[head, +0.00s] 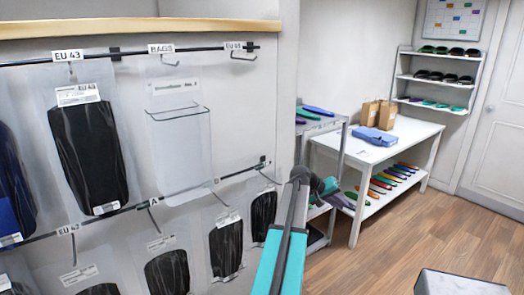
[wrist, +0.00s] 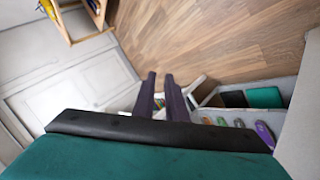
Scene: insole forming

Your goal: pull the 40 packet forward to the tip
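Clear packets with black insoles hang on hooks along the lower rail, including one at the middle (head: 226,245), one further right (head: 263,215) and one lower left (head: 167,272). Their small labels are too blurred or partly cut off, so I cannot tell which is the 40 packet. A large packet (head: 88,150) under an EU 43 label hangs on the upper rail. My gripper's two dark fingers (wrist: 160,75) show in the wrist view with a gap and nothing between them. In the head view my teal arm rises right of the lower packets; its end is apart from them.
An empty clear bag (head: 180,140) hangs under the BAGS label, and a bare hook (head: 243,55) is at upper right. A white table (head: 410,133) with paper bags and a blue folded item stands at the right. Wooden floor (head: 400,235) is open in front of it.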

